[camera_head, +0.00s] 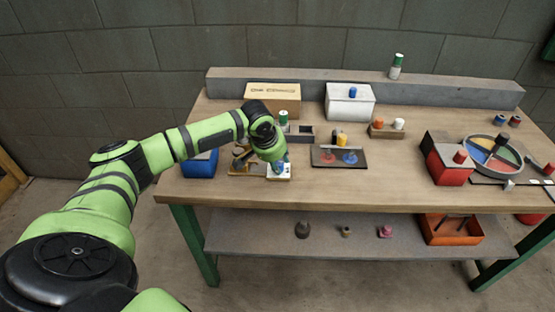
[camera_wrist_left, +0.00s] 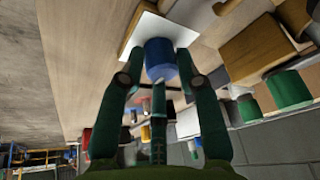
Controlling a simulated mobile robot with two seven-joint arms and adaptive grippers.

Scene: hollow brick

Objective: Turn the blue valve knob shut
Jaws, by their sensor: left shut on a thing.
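A white plate (camera_wrist_left: 134,35) lies behind the knob on a wooden board. In the head view the same white plate (camera_head: 286,171) shows near the table's front edge, under my left gripper (camera_head: 279,166). The knob is mostly hidden there by the wrist and fingers. My right gripper is not seen in either view.
A blue box (camera_head: 199,166) stands left of the valve board. A dark panel (camera_head: 339,157) with red and blue marks lies to its right. Behind are a cardboard box (camera_head: 272,95) and a white box (camera_head: 349,103). A red box (camera_head: 444,165) and a colored wheel (camera_head: 492,152) stand at right.

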